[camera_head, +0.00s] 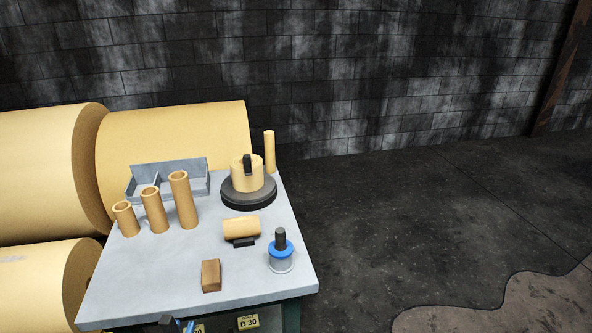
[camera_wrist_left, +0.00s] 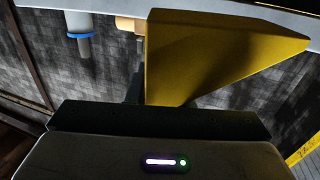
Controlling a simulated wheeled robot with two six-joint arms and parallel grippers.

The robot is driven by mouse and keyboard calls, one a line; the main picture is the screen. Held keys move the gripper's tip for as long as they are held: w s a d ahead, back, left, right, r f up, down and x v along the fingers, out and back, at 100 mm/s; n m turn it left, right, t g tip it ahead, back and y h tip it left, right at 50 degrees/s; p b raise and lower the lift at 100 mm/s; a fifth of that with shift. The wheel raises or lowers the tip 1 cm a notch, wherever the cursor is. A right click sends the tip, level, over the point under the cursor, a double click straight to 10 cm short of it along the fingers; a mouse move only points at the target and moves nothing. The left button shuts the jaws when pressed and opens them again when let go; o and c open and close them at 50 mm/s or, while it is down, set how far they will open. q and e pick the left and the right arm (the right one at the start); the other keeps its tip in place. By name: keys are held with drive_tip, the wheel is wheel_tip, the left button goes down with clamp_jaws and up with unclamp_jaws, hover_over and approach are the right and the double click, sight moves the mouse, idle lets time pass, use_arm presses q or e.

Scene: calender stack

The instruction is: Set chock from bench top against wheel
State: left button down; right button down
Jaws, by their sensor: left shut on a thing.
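A yellow wedge-shaped chock (camera_wrist_left: 215,55) fills the upper middle of the left wrist view. My left gripper (camera_wrist_left: 140,88) is shut on it, and the chock hides much of the fingers. I cannot make out the chock there. No wheel can be made out in either view. My right gripper is not in view.
On the bench stand a brown block (camera_head: 211,276), a blue-collared pot (camera_head: 281,254), a small roll (camera_head: 241,228), several tubes (camera_head: 153,212), a grey tray (camera_head: 185,165) and a round black base (camera_head: 249,198). Large paper rolls (camera_head: 175,135) lie behind. Dark floor (camera_head: 430,210) is clear at right.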

use_arm(q)
drive_tip(key=shift+y, duration=0.3)
drive_tip(key=d+r, duration=0.1)
drive_tip(key=w+d+r, duration=0.1)
drive_tip(key=d+r, duration=0.1)
drive_tip(key=shift+r, duration=0.15)
drive_tip(key=shift+a, duration=0.1)
idle(0.4)
